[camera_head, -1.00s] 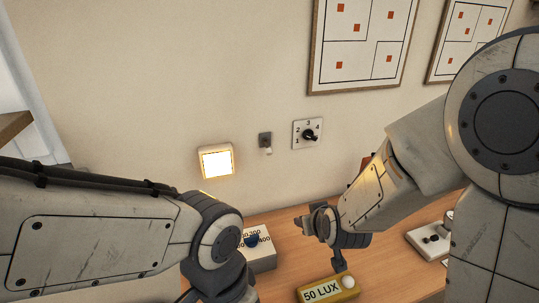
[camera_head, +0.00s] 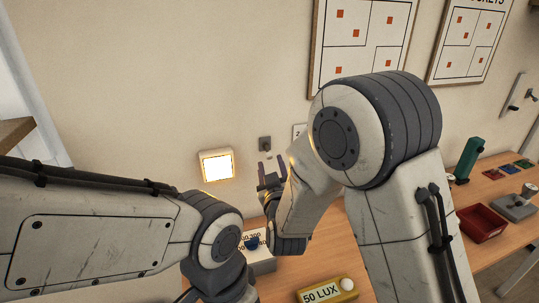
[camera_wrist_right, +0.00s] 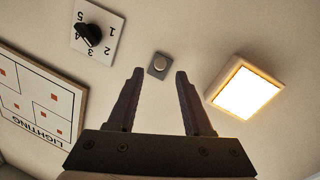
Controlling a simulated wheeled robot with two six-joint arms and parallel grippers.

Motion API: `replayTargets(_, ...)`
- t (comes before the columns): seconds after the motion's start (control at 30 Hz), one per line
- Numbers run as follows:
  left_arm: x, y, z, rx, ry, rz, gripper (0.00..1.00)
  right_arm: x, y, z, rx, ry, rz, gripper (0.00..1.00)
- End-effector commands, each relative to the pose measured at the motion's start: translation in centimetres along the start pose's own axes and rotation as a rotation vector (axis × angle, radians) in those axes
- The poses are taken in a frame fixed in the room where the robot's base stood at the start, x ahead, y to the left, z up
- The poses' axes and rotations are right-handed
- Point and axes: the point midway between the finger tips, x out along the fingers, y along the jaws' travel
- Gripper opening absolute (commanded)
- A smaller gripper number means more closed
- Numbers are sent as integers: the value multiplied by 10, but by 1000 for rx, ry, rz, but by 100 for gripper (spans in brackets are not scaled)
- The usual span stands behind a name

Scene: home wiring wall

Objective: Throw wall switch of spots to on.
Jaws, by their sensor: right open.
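A small grey wall switch (camera_head: 265,143) sits on the wall between a lit square lamp panel (camera_head: 217,165) and a numbered rotary dial (camera_head: 298,131). My right gripper (camera_head: 272,163) is open and empty, just below the switch in the head view. In the right wrist view, the switch (camera_wrist_right: 158,65) shows beyond and between the open fingertips (camera_wrist_right: 160,76), apparently apart from them. Its lever's position is hard to tell there. The dial (camera_wrist_right: 94,35) is upper left and the lit panel (camera_wrist_right: 243,90) right in that view. My left arm shows at lower left; its gripper is out of frame.
On the table below are a yellow box labelled 50 LUX (camera_head: 327,291) and a white box with a blue knob (camera_head: 262,262). A red tray (camera_head: 481,223) and a green device (camera_head: 469,158) stand at right. My right arm hides most of the dial. Framed wall charts (camera_head: 362,45) hang above.

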Motion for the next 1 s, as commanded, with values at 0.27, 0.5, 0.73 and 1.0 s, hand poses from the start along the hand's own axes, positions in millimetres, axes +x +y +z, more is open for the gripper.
replayTargets(0.27, -10, 1, 0, 0, 0, 0, 50, 36, 0, -1, 0, 0, -1, 51)
replayTargets(0.5, -10, 1, 0, 0, 0, 0, 50, 41, 0, 0, -1, 0, -2, 51)
replayTargets(0.73, -10, 1, 0, 0, 0, 0, 50, 41, 0, 0, 0, 0, -2, 9)
replayTargets(1.0, -12, 1, -1, 0, 0, 0, 50, 41, 0, -1, -1, -4, -3, 0)
